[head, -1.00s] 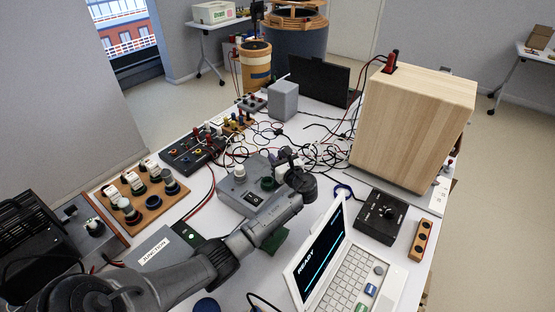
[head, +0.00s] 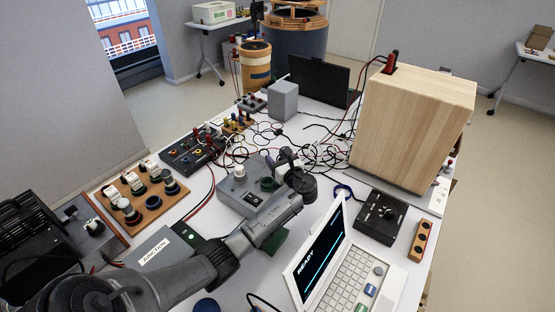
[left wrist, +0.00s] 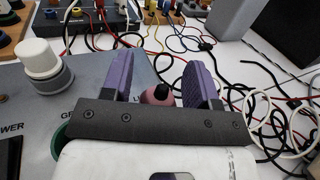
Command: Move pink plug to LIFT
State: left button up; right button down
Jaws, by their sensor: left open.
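The pink plug (left wrist: 158,94) shows in the left wrist view, with a dark tip, between the two purple fingers of my left gripper (left wrist: 160,82). The fingers are open, with a gap on each side of the plug. The gripper's dark bar hides the plug's lower part, so I cannot tell whether it sits in a socket. It is at the right edge of the grey control box (left wrist: 88,82), near a label starting with "L", the rest covered. In the head view my left gripper (head: 289,158) is over the box's far right side, and I cannot make out the plug there.
A white knob (left wrist: 41,60) stands on the box, left of the gripper. Tangled cables (head: 318,150) lie right of and behind the box. A laptop (head: 335,265), a black dial box (head: 383,215) and a wooden speaker cabinet (head: 410,125) stand to the right.

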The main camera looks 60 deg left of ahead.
pick_arm(q)
jog(key=d+p, duration=0.5)
jog(key=d, duration=0.2)
jog(key=shift+s+d+r+p, duration=0.15)
jog(key=shift+s+d+p, duration=0.05)
jog(key=shift+d+p, duration=0.1)
dwell(0.3)
